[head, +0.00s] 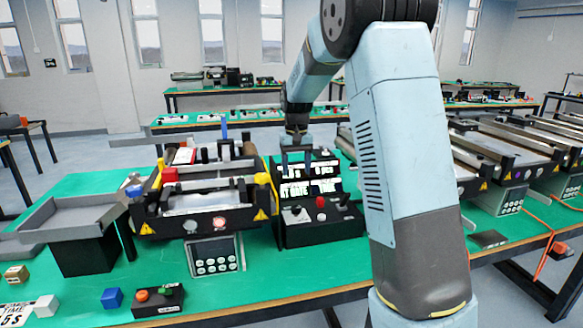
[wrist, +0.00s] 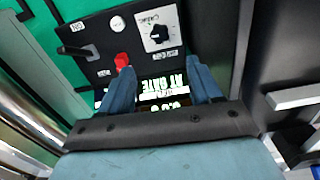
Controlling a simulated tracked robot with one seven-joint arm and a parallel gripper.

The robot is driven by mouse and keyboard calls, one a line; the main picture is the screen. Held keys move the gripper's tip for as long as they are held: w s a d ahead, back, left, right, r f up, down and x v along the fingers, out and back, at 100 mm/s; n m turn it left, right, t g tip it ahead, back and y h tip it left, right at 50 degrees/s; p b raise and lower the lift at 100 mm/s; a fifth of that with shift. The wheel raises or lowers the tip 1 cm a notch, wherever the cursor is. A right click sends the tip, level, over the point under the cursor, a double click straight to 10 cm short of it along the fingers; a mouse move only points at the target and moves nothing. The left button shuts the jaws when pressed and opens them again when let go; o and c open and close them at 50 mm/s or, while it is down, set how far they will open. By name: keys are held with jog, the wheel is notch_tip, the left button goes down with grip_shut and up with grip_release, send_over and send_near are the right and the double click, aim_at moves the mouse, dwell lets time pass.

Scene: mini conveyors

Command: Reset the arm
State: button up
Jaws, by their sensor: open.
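My gripper (head: 297,152) hangs above the black control box (head: 322,233) in the head view, fingers pointing down. In the wrist view my gripper (wrist: 160,82) has its two blue fingers apart, with nothing between them but the box's lit display (wrist: 165,92) behind. The box carries a red button (head: 320,202), a dark knob and a lever; the wrist view shows the red button (wrist: 121,60) near the left fingertip, and I cannot tell whether they touch. My arm's pale blue link fills the middle right of the head view.
A mini conveyor (head: 205,200) with yellow corner pieces stands left of the control box, with a grey tray (head: 70,215) beyond it. A blue cube (head: 112,298) and a small button box (head: 158,301) lie at the front of the green table (head: 270,282). More conveyors (head: 515,150) stand right.

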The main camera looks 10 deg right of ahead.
jog(key=s+d+r+t, duration=0.1)
jog(key=s+r, duration=0.5)
jog(key=s, duration=0.3)
jog(key=s+d+r+t, duration=0.1)
jog(key=s+r+t, duration=0.1)
jog(key=s+r, duration=0.5)
jog(key=s+f+t, duration=0.2)
jog(key=s, duration=1.9)
jog(key=shift+s+f+n+t, duration=0.3)
jog(key=shift+s+f, duration=0.05)
